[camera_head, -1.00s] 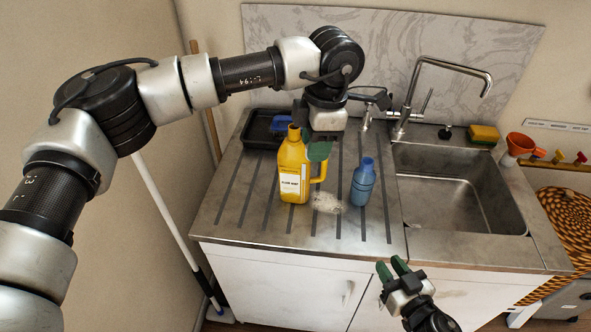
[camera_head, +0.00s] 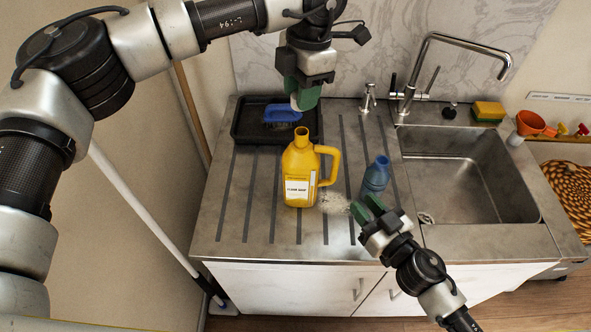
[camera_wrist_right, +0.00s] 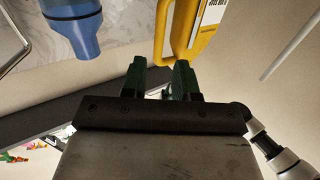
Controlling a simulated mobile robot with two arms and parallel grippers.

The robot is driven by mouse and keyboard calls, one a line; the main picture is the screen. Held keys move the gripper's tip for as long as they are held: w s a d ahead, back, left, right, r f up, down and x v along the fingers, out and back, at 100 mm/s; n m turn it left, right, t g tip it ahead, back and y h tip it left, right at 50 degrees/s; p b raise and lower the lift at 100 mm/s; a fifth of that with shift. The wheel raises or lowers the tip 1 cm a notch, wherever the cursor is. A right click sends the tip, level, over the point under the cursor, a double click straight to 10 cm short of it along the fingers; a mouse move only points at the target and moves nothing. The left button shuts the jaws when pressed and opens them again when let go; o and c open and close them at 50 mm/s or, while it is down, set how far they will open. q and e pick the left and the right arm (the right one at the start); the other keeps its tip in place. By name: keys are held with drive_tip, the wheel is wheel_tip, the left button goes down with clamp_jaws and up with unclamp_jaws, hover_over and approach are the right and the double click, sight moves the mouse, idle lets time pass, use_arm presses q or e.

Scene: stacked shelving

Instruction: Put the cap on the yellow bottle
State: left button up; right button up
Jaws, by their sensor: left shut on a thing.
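The yellow bottle (camera_head: 299,172) stands upright on the ribbed drainboard, its neck open and uncapped. It also shows in the right wrist view (camera_wrist_right: 190,28). My left gripper (camera_head: 304,95) is above and behind the bottle's neck, apart from it. Its green fingers are closed, with a small pale bit at their lower edge, seemingly the cap; the fingers hide most of it. My right gripper (camera_head: 367,210) is open and empty, at the counter's front, right of the bottle. Its two fingers (camera_wrist_right: 160,78) stand apart in the right wrist view.
A blue bottle (camera_head: 376,178) stands right of the yellow one, close to my right gripper. A pale speckled patch (camera_head: 333,203) lies between them. A black tray (camera_head: 247,124) with a blue brush (camera_head: 283,111) is behind. The sink (camera_head: 470,180) and tap (camera_head: 428,70) are right.

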sight(336, 173)
drive_tip(key=x, duration=1.1)
drive_tip(key=shift+w+a, duration=0.1)
drive_tip(key=shift+w, duration=0.1)
clamp_jaws()
